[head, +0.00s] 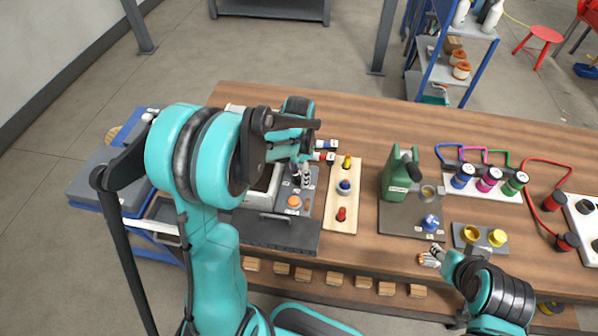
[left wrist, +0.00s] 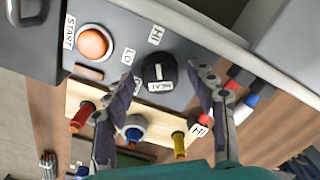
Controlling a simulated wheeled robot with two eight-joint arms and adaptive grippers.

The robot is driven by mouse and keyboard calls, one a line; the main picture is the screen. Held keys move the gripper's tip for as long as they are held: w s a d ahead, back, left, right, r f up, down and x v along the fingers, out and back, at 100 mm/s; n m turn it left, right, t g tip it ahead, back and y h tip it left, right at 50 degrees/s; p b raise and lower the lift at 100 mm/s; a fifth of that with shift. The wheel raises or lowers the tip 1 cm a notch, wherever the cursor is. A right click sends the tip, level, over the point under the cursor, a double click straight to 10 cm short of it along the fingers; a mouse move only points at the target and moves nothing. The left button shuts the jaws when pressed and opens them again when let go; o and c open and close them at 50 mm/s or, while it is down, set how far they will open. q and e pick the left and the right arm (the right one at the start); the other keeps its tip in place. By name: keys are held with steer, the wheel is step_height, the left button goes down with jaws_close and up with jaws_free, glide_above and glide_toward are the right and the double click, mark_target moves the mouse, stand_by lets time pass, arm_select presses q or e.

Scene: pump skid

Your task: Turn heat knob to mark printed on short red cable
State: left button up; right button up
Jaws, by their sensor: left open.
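The black heat knob (left wrist: 160,72) with a HEAT label sits on a grey panel in the left wrist view. A short white line shows on its top. The HI label (left wrist: 157,34) and LO label (left wrist: 128,56) are beside it; another label is partly covered by a finger. My left gripper (left wrist: 163,78) is open, its fingers on either side of the knob with gaps. In the head view, my left gripper (head: 303,176) is over the panel and hides the knob. A short red cable (head: 322,156) carries a white tag, which seems to read HI in the wrist view.
An orange START button (left wrist: 93,43) is on the same panel. A wooden board (head: 342,205) with yellow, blue and red plugs stands to the right. A blue cable end (head: 324,144) lies behind the red one.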

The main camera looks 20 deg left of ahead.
mark_target(299, 175)
arm_select(q)
step_height(299, 175, up, 12)
stand_by(0.6)
stand_by(0.4)
